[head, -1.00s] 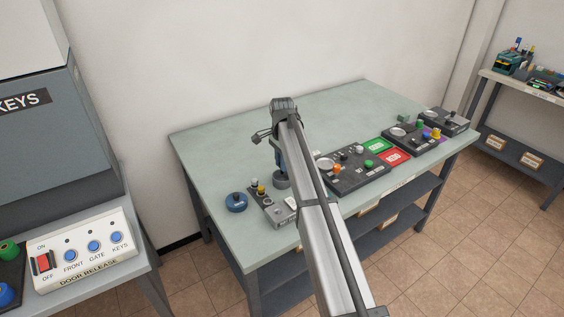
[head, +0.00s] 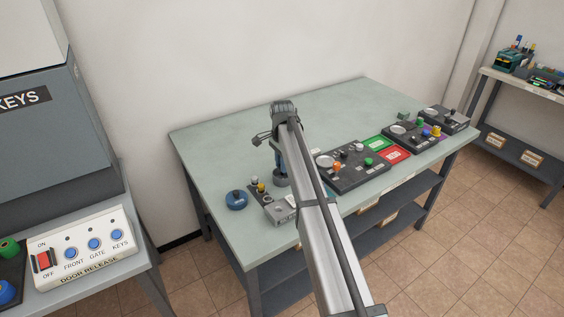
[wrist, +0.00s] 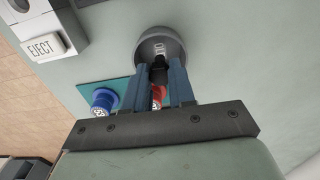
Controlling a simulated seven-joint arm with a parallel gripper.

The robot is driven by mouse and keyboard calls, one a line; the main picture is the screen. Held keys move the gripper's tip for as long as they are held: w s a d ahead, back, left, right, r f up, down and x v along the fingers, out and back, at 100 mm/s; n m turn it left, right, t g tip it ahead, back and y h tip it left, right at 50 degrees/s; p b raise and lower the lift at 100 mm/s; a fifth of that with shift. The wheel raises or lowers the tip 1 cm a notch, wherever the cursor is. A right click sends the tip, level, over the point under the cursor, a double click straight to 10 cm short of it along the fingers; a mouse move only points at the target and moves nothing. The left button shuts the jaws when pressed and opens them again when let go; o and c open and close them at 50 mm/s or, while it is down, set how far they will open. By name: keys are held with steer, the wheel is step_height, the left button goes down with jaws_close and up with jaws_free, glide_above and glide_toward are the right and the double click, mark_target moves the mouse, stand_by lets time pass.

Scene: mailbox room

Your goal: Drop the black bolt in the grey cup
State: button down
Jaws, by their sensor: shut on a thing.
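In the wrist view my gripper (wrist: 160,78) is shut on the black bolt (wrist: 158,71), which sits between the two blue fingertips. The grey cup (wrist: 172,36) is round and open, just beyond the fingertips, and the bolt's end overlaps its near rim in the picture. I cannot tell whether the bolt is inside the rim. In the head view the grey cup (head: 281,182) stands on the green table under my gripper (head: 280,170). The bolt cannot be made out there.
In the wrist view a blue knob (wrist: 103,101) and a red one (wrist: 158,96) stand by a teal plate, with an EJECT box (wrist: 43,46) at upper left. In the head view control panels (head: 352,168) line the table's right side. The table's back (head: 330,108) is clear.

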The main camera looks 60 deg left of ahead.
steer(key=c, duration=0.9)
jaws_free()
steer(key=shift+o, duration=0.6)
steer(key=shift+o, duration=0.8)
steer(key=shift+r, duration=3)
